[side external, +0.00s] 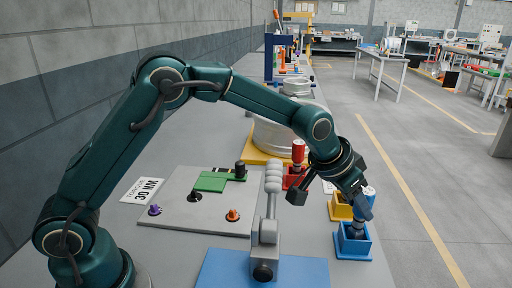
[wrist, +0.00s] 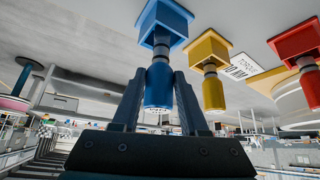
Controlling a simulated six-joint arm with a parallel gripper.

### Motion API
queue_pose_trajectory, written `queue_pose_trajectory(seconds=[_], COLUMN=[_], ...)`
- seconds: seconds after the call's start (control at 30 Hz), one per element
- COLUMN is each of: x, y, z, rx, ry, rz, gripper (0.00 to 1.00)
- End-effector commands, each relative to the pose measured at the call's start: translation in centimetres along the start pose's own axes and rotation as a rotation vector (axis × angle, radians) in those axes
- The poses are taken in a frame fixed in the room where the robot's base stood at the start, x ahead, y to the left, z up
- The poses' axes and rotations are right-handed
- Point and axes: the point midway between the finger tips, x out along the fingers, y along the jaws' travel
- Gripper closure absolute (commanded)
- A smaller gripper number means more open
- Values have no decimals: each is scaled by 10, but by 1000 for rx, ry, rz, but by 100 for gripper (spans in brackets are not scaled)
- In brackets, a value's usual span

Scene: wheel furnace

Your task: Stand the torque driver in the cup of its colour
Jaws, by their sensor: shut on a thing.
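The blue torque driver (wrist: 158,88) is between the fingers of my gripper (wrist: 157,74), which is shut on it. It has a blue handle and a dark collar. Its lower end meets the mouth of the blue cup (wrist: 166,22), and how deep it sits is hard to tell. In the side view, my gripper (side external: 356,203) is right above the blue cup (side external: 352,246), with the blue driver (side external: 369,191) showing slightly tilted beside the fingers.
A yellow driver (wrist: 213,93) stands in a yellow cup (wrist: 206,47), close beside the blue one. A red driver (side external: 298,151) stands in a red cup (side external: 291,182) further back. A grey lever clamp (side external: 265,238) on a blue plate (side external: 215,268) stands left of the cups.

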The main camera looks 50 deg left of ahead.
Motion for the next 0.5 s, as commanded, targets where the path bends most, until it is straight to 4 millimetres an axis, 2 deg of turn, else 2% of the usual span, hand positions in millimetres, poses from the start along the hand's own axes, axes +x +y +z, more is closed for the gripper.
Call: queue_pose_trajectory(seconds=[0.5], x=[8], y=[0], z=[6], rx=[0], ry=[0], rz=[0], gripper=[100])
